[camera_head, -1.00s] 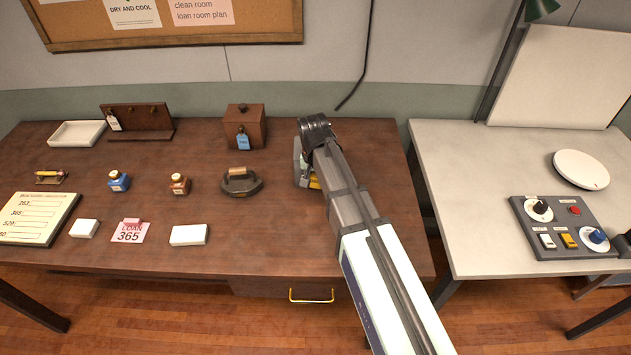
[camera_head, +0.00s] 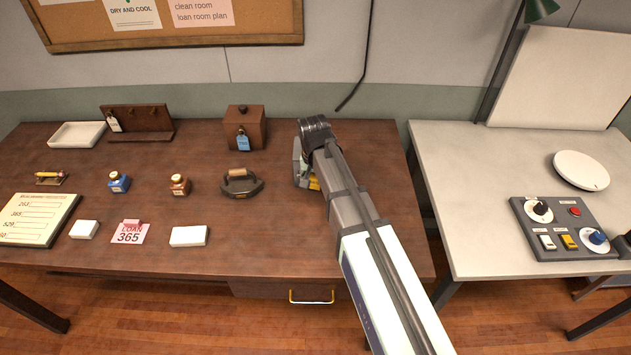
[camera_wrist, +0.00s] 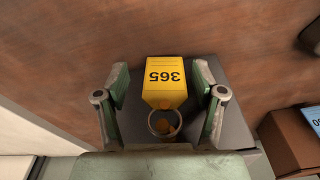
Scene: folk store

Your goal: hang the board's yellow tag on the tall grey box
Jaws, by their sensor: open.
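The yellow tag (camera_wrist: 163,75), marked 365, is against the grey box (camera_wrist: 231,95) in the wrist view. A metal ring (camera_wrist: 152,119) is at the tag's near end, with a brass-coloured piece inside it; I cannot tell whether the ring is around a peg. My gripper (camera_wrist: 161,86) is open, one finger on each side of the tag, with gaps between. In the head view my arm hides most of the box; a bit of yellow (camera_head: 314,184) shows beside it. The board (camera_head: 140,123) stands at the back left with a white tag (camera_head: 114,123) hanging on its left.
A brown box (camera_head: 245,129) with a blue tag (camera_head: 243,143) stands left of my gripper. A flat iron (camera_head: 240,184), two ink bottles, a pink 365 card (camera_head: 128,233) and white blocks are on the brown table. The table's right edge is close to my arm.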

